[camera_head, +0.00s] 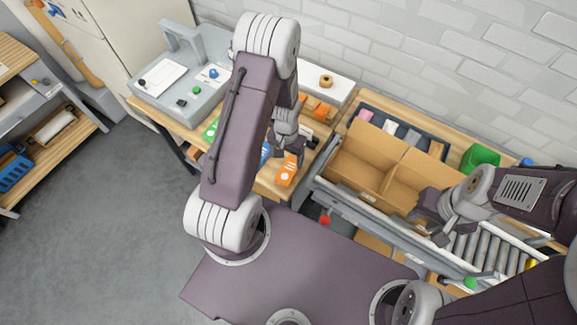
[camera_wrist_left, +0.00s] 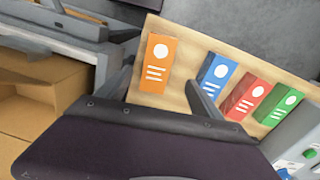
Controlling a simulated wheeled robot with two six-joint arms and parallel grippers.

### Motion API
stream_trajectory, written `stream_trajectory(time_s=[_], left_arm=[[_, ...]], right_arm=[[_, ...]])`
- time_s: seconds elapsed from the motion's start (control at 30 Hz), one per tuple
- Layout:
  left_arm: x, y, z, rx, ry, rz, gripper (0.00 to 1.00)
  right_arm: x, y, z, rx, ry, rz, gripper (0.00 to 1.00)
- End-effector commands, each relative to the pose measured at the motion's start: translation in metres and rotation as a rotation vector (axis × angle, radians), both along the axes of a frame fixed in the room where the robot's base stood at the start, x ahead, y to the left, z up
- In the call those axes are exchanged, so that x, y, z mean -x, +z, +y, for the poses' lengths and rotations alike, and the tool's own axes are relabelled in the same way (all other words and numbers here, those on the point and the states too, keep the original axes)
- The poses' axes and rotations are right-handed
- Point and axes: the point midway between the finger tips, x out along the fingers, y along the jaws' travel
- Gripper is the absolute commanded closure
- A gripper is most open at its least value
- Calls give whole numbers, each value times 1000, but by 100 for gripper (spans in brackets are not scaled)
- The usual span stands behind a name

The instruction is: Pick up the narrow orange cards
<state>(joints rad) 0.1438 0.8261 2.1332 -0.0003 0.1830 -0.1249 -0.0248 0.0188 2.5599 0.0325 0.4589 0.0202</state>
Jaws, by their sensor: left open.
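The narrow orange card pack (camera_head: 287,170), with a white dot and white lines, lies at the front edge of the wooden table. In the left wrist view the orange card pack (camera_wrist_left: 157,62) shows between my open fingers, and contact cannot be told. My left gripper (camera_head: 287,152) is close to it at the table's front edge; it also shows in the left wrist view (camera_wrist_left: 158,78). My right gripper (camera_head: 437,208) is at the right, by the cardboard box, and its jaws are too unclear to read.
Blue (camera_wrist_left: 219,74), red (camera_wrist_left: 245,98) and green (camera_wrist_left: 279,107) packs lie in a row beside the orange one. Other orange pieces (camera_head: 319,109) lie farther back. An open cardboard box (camera_head: 362,157) and roller conveyor (camera_head: 490,252) are to the right. A grey machine (camera_head: 190,85) stands at the left.

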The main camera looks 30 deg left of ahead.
Motion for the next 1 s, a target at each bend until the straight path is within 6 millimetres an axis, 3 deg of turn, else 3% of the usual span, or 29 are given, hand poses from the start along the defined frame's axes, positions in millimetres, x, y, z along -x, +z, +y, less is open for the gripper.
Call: stream_trajectory(time_s=[0.2, 0.47, 0.63, 0.7, 1.0], left_arm=[[1, -30, -1, 1, 0, 4, 25], [0, -43, -2, 0, 0, 2, 25], [-2, -69, -6, 0, -1, 3, 25], [-2, -84, -5, 0, -1, 2, 25], [-3, -91, -5, 0, 0, -1, 25]], right_arm=[[0, 7, 0, 0, 0, 0, 64], [0, 11, 0, 0, 0, 0, 64], [0, 23, 0, 0, 0, 0, 64], [0, 16, 0, 0, 0, 0, 64], [0, 16, 0, 0, 0, 0, 64]])
